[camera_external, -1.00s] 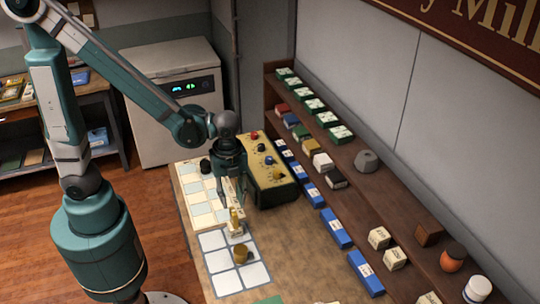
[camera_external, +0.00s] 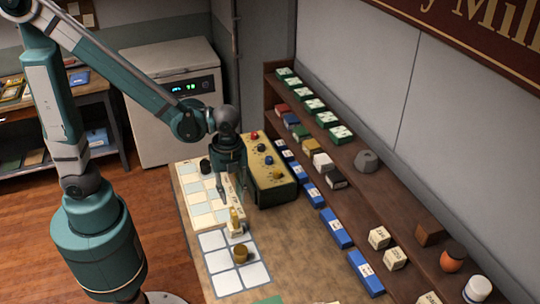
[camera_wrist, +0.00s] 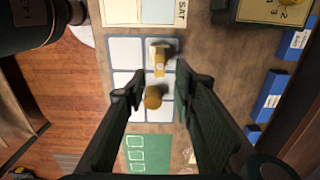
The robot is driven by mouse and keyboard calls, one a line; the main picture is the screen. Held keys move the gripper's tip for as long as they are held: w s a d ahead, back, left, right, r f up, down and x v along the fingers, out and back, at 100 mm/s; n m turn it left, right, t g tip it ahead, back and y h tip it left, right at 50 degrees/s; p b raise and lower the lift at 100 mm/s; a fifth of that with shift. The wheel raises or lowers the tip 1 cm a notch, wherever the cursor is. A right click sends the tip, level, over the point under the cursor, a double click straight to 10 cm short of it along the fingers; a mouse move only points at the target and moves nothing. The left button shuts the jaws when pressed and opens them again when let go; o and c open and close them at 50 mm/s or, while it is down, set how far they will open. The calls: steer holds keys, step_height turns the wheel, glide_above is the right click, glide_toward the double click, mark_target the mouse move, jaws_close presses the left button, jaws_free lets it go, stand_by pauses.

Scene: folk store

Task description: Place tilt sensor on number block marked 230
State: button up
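I cannot tell for sure which object is the tilt sensor. A brass piece on a pale base (camera_external: 236,223) stands at the far edge of the white-square grid; it also shows in the wrist view (camera_wrist: 160,57). A short brass cylinder (camera_external: 240,253) sits on the grid and shows in the wrist view (camera_wrist: 153,97). My gripper (camera_wrist: 161,84) points down with its fingers apart, above the grid area in the wrist view, with nothing visibly held. Cream blocks with dark markings (camera_external: 379,238) stand on the shelf at right; their numbers are too small to read, so I cannot pick out 230.
A yellow-and-green box with knobs (camera_external: 268,167) stands close to the right of my gripper. A dark cylinder (camera_external: 205,165) is on the cream chart. Blue blocks (camera_external: 335,228) and a grey faceted piece (camera_external: 367,161) line the right. Bare tabletop lies right of the grid.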

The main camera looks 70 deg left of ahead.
steer(key=shift+r, duration=0.1)
steer(key=shift+a+r+n, duration=0.5)
steer(key=shift+r+n, duration=0.1)
steer(key=shift+r, duration=0.05)
steer(key=s+a+r+n+t, duration=0.3)
steer(key=a+r+n, duration=0.3)
steer(key=r+n, duration=0.1)
steer(key=s+a+r+n+t, duration=0.3)
steer(key=a+r+n, duration=0.3)
steer(key=n, duration=0.3)
steer(key=shift+s+r+n+t, duration=0.4)
steer(key=shift+r+t, duration=0.2)
steer(key=shift+r, duration=0.25)
step_height(320, 180, down, 6)
steer(key=b, duration=0.6)
steer(key=shift+f, duration=0.25)
